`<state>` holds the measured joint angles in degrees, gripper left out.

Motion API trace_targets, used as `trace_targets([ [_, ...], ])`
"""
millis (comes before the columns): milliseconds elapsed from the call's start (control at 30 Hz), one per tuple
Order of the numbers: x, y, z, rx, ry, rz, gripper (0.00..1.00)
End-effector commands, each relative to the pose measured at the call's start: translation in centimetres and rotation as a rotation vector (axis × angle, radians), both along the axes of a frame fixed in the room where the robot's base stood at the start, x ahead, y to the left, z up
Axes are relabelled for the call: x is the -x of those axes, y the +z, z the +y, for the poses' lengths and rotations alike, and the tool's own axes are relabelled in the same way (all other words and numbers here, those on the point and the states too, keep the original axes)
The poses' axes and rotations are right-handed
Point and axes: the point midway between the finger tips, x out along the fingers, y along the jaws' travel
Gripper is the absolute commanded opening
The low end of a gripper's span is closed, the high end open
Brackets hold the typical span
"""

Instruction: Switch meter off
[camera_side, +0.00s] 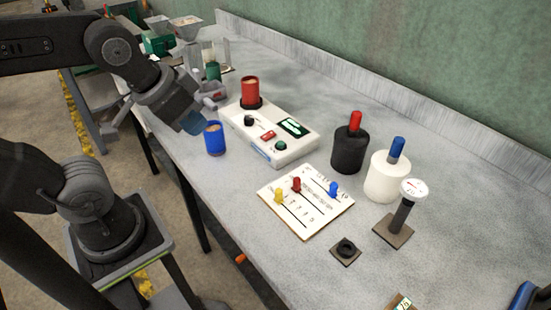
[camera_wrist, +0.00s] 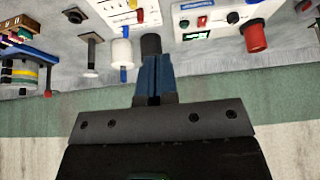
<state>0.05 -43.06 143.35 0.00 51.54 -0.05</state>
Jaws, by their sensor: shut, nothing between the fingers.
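The white meter box (camera_side: 255,143) stands on the bench in the side view. It carries a lit display (camera_side: 293,127), a red rocker switch (camera_side: 268,135), a green button (camera_side: 280,146), a black knob (camera_side: 249,120) and a red cup (camera_side: 250,90) of grain. The meter (camera_wrist: 215,8) is at the upper right of the wrist view, with its lit display (camera_wrist: 196,36) and red switch (camera_wrist: 202,21). My gripper (camera_side: 196,124) is left of the meter, above the bench edge, apart from the switch. Its blue fingers (camera_wrist: 154,98) are together and empty.
A blue cup (camera_side: 214,139) of grain is close to my gripper. A wall runs behind. Bare bench lies between meter and wall.

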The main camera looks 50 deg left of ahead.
Motion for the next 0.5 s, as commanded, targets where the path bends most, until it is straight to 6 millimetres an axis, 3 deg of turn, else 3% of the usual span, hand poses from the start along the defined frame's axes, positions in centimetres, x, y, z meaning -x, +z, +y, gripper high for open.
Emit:
trace_targets([
  [267,-2.0,0.7,0.5,0.054,0.124,0.036,0.0],
  [500,-7.9,1.6,2.4,0.2,0.499,0.127,0.0],
])
